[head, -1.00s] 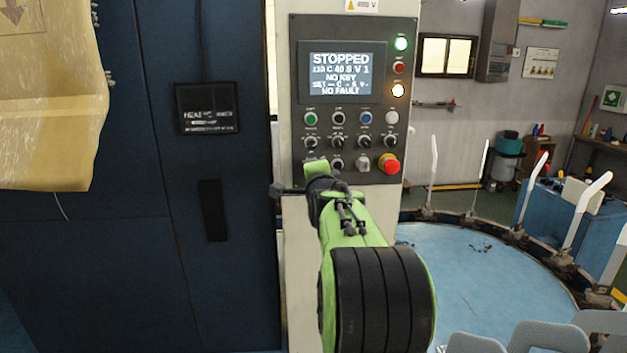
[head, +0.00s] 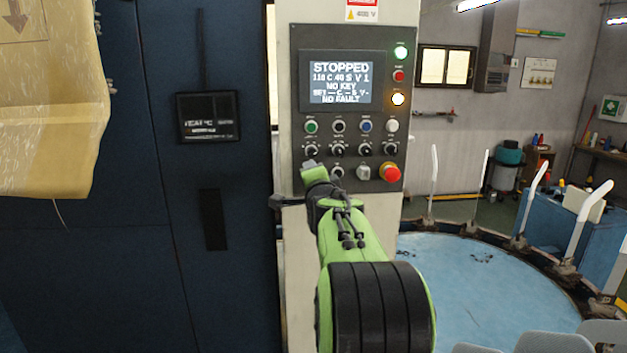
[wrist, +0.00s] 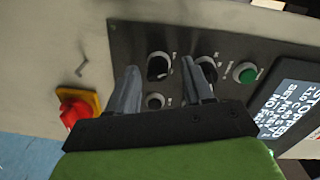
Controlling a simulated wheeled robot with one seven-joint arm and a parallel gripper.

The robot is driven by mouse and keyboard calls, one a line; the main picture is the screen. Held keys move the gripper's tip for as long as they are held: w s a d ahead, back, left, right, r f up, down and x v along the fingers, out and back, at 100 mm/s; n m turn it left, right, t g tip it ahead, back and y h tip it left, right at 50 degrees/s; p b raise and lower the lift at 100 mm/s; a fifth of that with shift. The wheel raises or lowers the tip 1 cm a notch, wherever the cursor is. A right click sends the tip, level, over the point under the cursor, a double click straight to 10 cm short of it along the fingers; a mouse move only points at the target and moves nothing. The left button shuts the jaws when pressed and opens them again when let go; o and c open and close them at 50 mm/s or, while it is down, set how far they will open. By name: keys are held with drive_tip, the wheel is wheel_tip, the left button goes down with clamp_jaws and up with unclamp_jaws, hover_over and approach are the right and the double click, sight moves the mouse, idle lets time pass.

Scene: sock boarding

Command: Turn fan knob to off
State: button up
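The control panel (head: 345,115) has rows of buttons and rotary knobs below a screen reading STOPPED. Its labels are too small to read, so I cannot tell which knob is the fan knob. My gripper (head: 309,172) is at the panel's lower left in the head view, covering a control there. In the wrist view my gripper (wrist: 163,80) has its two grey fingers apart. A black knob (wrist: 158,66) shows between them, and a second knob (wrist: 207,66) is partly behind the right finger. I cannot tell whether the fingers touch anything.
A red emergency stop (head: 390,173) is at the panel's lower right. A green button (wrist: 246,72) is near the fingers in the wrist view. Dark blue cabinet doors (head: 150,250) stand left. A round blue platform (head: 490,290) with white posts is on the right.

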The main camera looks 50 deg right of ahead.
drive_tip(key=shift+s+f, duration=0.1)
drive_tip(key=shift+s, duration=0.05)
drive_tip(key=b+v, duration=0.3)
drive_tip(key=v, duration=1.2)
drive_tip(key=shift+a, duration=0.3)
drive_tip(key=shift+s, duration=0.15)
